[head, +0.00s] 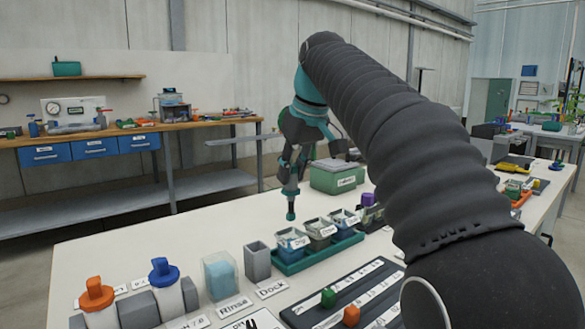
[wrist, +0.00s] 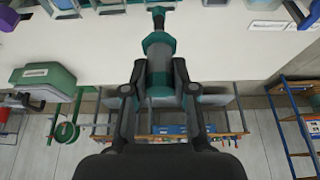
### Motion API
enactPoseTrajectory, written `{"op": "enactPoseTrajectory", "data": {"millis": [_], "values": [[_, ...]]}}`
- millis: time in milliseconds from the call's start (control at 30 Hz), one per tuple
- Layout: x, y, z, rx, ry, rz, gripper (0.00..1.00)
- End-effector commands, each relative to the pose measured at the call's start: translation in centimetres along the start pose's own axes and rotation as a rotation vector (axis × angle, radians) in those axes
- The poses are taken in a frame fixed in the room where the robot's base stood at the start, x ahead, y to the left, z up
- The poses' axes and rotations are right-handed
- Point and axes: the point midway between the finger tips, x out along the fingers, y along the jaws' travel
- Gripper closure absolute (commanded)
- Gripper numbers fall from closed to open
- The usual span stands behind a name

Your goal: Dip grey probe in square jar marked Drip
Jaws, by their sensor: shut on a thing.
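My gripper (head: 289,178) is shut on a probe with a teal lower end (head: 291,208). The probe hangs about upright in the air, behind and above the row of jars. The wrist view shows the fingers (wrist: 157,92) on both sides of its body, which looks teal and grey (wrist: 158,62). Three square jars, left (head: 292,244), middle (head: 319,233) and right (head: 343,220), stand in a green tray (head: 325,250). Their labels are too small to read surely, so I cannot tell which is Drip. The probe tip is apart from all the jars.
A grey square holder (head: 257,263) stands by the Dock label (head: 271,289). A clear cup (head: 220,277) stands by the Rinse label. Orange-topped (head: 96,297) and blue-topped (head: 164,276) bottles are at left. A green box (head: 336,177) is behind the jars. The table's back left is clear.

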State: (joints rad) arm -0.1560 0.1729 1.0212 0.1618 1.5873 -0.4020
Motion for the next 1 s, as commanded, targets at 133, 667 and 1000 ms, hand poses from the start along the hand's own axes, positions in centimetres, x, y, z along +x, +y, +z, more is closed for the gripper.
{"op": "enactPoseTrajectory", "data": {"millis": [133,667,1000], "values": [[0.7,-0.2,0.2,-0.004,0.001,-0.001,1.00],[4.6,-0.2,1.8,-0.003,0.001,-0.001,1.00],[7.0,-0.1,2.9,-0.002,0.000,-0.001,1.00]]}}
